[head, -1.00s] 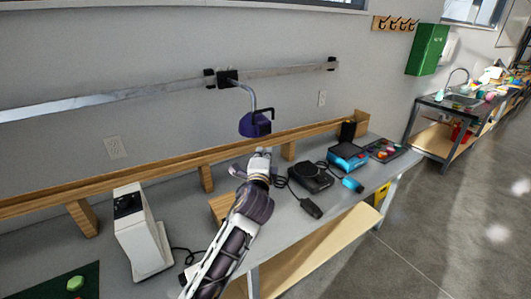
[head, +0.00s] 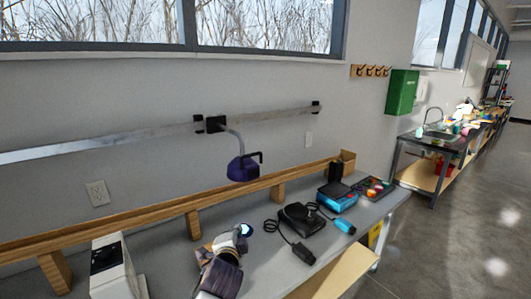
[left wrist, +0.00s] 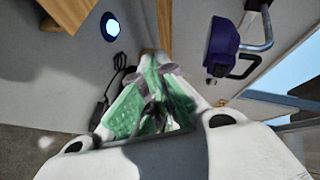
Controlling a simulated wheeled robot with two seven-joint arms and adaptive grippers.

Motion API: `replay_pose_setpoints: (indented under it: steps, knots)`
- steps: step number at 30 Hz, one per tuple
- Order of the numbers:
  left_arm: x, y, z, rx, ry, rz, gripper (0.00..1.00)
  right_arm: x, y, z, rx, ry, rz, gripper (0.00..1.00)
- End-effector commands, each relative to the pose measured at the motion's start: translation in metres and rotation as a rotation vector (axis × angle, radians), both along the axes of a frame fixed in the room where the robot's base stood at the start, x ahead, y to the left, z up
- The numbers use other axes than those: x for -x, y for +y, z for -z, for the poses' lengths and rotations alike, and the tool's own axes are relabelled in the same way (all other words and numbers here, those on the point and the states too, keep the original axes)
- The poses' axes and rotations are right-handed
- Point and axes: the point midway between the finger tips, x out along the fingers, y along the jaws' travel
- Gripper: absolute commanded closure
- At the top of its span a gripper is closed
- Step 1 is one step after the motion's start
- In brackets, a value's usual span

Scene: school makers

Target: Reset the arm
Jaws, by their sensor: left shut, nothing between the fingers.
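My left gripper (head: 232,240) shows at the bottom middle of the head view, with its arm folded low in front of the workbench (head: 262,255). Its pale fingers are shut with nothing between them. In the left wrist view the green finger pads of the left gripper (left wrist: 153,72) come together at the tips. Their exact distance from the bench is hard to tell. My right gripper is in neither view.
A purple lamp (head: 243,170) hangs from a wall rail and also shows in the left wrist view (left wrist: 222,45). A bright round spot (head: 243,229) is beside my gripper. A white device (head: 113,270), a black device (head: 302,218) and a blue device (head: 337,197) stand on the bench.

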Motion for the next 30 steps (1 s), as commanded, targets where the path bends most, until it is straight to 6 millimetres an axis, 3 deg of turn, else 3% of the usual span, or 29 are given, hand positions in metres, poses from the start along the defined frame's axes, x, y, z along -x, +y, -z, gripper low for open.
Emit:
replay_pose_setpoints:
  steps: [6, 15, 24, 30]
  knots:
    - [0.039, 0.031, 0.056, 0.183, 0.168, -0.094, 1.00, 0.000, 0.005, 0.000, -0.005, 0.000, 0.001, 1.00]
    - [0.103, 0.066, 0.119, 0.407, 0.382, -0.243, 1.00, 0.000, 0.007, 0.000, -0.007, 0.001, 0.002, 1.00]
    - [0.177, 0.092, 0.166, 0.599, 0.586, -0.418, 1.00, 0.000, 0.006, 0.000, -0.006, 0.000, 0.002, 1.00]
    - [0.228, 0.106, 0.187, 0.700, 0.706, -0.538, 1.00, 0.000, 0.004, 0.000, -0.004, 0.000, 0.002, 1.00]
